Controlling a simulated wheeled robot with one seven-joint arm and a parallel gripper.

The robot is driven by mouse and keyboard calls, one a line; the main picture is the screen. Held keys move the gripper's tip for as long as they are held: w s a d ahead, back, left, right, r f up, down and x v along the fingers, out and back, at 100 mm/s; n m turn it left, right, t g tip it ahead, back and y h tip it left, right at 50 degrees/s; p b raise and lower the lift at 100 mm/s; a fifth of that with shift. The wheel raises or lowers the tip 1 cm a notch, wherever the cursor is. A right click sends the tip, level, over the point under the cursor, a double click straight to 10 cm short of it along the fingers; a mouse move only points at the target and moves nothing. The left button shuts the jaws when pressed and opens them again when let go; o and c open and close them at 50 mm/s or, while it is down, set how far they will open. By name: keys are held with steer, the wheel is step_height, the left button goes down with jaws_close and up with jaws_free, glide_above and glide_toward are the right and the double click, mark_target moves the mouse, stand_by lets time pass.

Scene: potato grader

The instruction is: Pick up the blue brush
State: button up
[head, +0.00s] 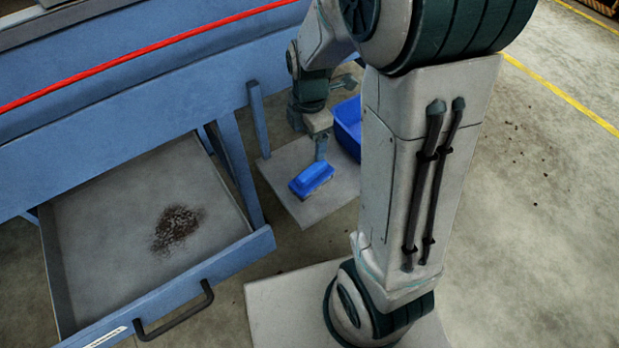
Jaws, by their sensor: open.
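The blue brush (311,179) lies on a pale grey board on the floor, in the middle of the head view. My gripper (320,148) points down just above and behind the brush, near its far right end. It is open, but its fingers are small here and partly overlap one another. I cannot tell whether a finger touches the brush. My own arm fills much of the centre and right of the view.
A blue bin (347,124) stands right of the brush, partly hidden by my arm. The pale board (312,212) lies under the brush. Left, an open drawer (100,222) with dark dirt (176,229) juts from the blue machine (130,90). The floor at right is clear except for crumbs.

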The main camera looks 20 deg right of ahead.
mark_target(312, 169)
steer(key=f+n, duration=0.1)
steer(key=f, duration=0.1)
steer(key=w+f+n+b, duration=0.1)
steer(key=f, duration=0.2)
steer(key=shift+w+n, duration=0.1)
steer(key=shift+n, duration=0.2)
step_height(312, 169, down, 8)
steer(key=b, duration=0.2)
steer(key=shift+b, duration=0.35)
steer(key=f+b, duration=0.1)
steer(key=f, duration=0.1)
steer(key=d+f+b, duration=0.1)
steer(key=f, duration=0.1)
steer(key=shift+s+f, duration=0.2)
steer(key=shift+f, duration=0.6)
steer(key=shift+r, duration=0.1)
steer(key=c, duration=1.2)
